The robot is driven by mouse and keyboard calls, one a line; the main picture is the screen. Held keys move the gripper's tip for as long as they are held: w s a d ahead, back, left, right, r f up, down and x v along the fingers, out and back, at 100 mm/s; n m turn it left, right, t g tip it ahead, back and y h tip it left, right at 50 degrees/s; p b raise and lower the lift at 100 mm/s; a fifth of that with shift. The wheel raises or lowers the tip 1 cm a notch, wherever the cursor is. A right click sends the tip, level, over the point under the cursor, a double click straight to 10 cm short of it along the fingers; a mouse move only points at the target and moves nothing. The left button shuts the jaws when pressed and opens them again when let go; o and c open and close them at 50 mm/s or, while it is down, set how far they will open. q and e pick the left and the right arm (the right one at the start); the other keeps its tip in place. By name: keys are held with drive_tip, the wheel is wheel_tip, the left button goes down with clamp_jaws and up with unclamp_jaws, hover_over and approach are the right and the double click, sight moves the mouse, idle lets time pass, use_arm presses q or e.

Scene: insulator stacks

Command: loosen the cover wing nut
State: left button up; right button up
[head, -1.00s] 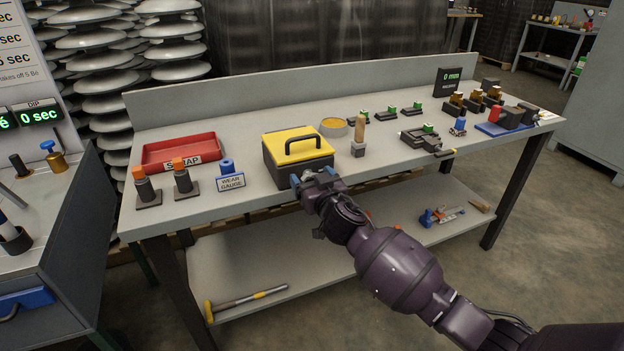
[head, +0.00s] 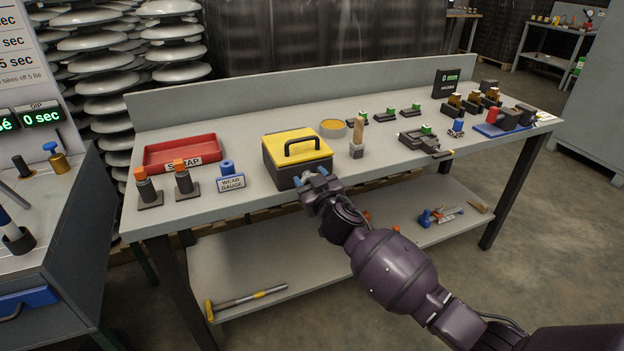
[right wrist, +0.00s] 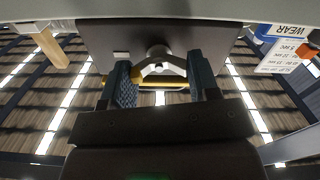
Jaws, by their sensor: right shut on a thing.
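The cover box (head: 283,172) is dark with a yellow lid (head: 297,143) and a black handle, and stands near the front edge of the workbench. In the right wrist view the dark box face (right wrist: 115,42) fills the upper middle. A pale metal wing nut (right wrist: 158,57) on it sits between the blue fingers of the right gripper (right wrist: 158,75), which is shut on it. The head view hides the nut behind the gripper. My left gripper is not in view.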

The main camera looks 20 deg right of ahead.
drive_tip(key=n+p, duration=0.1)
drive_tip(key=n, duration=0.2)
drive_tip(key=shift+r+n, duration=0.1)
drive_tip(key=shift+n, duration=0.2)
drive_tip(key=n, duration=0.4)
drive_tip(key=shift+a+n+p, duration=0.1)
drive_tip(key=shift+n+p, duration=0.2)
drive_tip(key=shift+p, duration=0.1)
drive_tip(key=n, duration=0.4)
drive_tip(key=shift+p, duration=0.35)
drive_tip(key=shift+f+n, duration=0.15)
drive_tip(key=shift+n, duration=0.9)
drive_tip(key=shift+f+n, duration=0.15)
drive_tip(key=shift+n, duration=0.9)
drive_tip(key=o, duration=0.9)
drive_tip(key=shift+s, duration=0.15)
